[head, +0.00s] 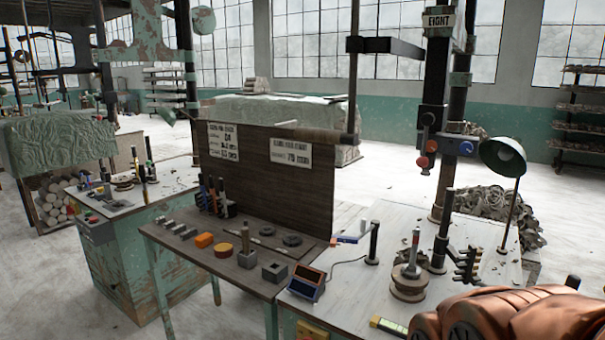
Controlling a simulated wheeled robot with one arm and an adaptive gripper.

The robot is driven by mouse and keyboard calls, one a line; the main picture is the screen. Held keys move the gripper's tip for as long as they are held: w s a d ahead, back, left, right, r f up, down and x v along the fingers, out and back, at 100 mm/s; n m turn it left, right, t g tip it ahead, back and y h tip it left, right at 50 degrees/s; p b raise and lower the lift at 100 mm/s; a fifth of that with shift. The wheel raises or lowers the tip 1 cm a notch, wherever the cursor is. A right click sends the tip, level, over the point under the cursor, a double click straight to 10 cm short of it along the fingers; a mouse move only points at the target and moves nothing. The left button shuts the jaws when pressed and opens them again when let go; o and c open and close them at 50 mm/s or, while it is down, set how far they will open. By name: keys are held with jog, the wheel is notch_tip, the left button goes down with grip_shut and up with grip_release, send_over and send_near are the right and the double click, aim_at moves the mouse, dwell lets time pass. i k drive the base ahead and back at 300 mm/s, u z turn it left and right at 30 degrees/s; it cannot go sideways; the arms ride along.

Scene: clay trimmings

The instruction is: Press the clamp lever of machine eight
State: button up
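Machine eight (434,95) is the tall dark column at the right, with a sign (438,20) reading EIGHT at its top. Its head carries a red knob (422,162) on a short dark lever and a blue round part (466,147) at the side. Below it, on the pale bench top (340,270), a short black post (373,243) stands beside a small red and blue arm (350,239). I cannot tell which of these is the clamp lever. My gripper does not show; only a copper-coloured part of my arm fills the lower right corner.
A round spindle stand (409,282), a black rack (467,264), a small display box (307,281) and a green lamp (503,156) stand on the bench. A wooden table (180,244) with blocks and tools adjoins it at left. Clay trimmings (484,205) heap behind.

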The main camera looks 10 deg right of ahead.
aim_at(427, 119)
jog(key=u, duration=1.3)
jog(key=i, duration=0.35)
jog(key=z, duration=0.8)
